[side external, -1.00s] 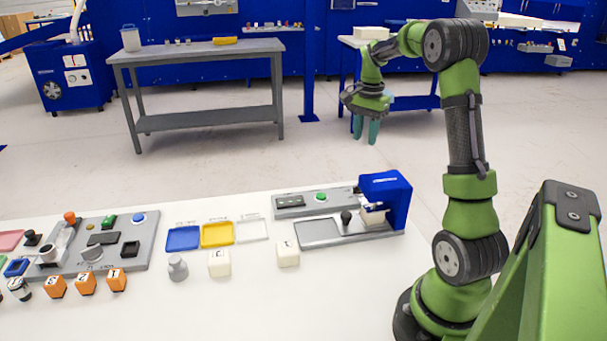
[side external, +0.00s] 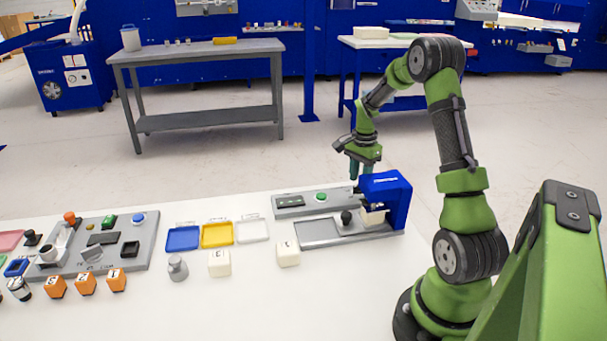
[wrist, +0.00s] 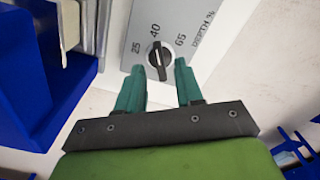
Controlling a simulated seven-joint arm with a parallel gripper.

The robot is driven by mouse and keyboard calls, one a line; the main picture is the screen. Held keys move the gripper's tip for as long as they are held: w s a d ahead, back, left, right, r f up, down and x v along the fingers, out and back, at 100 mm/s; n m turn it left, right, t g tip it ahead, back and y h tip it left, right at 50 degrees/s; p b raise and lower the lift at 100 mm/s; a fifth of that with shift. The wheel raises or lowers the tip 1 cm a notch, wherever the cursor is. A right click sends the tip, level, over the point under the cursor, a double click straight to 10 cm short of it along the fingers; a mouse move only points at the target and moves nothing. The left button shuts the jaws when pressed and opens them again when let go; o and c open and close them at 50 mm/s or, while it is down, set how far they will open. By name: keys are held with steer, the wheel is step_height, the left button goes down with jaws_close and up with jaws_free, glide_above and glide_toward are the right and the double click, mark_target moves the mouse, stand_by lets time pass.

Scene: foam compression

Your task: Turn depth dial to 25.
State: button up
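The depth dial (wrist: 159,59) shows in the wrist view as a black round knob with a light pointer line. It sits on a grey panel (wrist: 196,16) printed 25, 40, 65 and "DEPTH %". Its pointer line appears to aim toward the 40 mark. My gripper (wrist: 161,70) has its two teal fingers apart, with the dial just beyond and between the fingertips. I cannot tell whether the fingers touch it. In the side external view my gripper (side external: 364,172) points down behind the blue press (side external: 390,190), and the dial is hidden there.
The press's blue body (wrist: 30,70) stands close on the left in the wrist view. A grey base (side external: 318,234) with a black-knobbed lever (side external: 346,217) lies in front of it. A green button (side external: 321,197) is nearby. White blocks (side external: 219,263) stand on the white table (side external: 300,300).

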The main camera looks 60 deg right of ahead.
steer(key=shift+f, duration=1)
jaws_close()
steer(key=n, duration=0.6)
steer(key=shift+r, duration=0.1)
steer(key=n, duration=0.5)
steer(key=shift+n, duration=0.4)
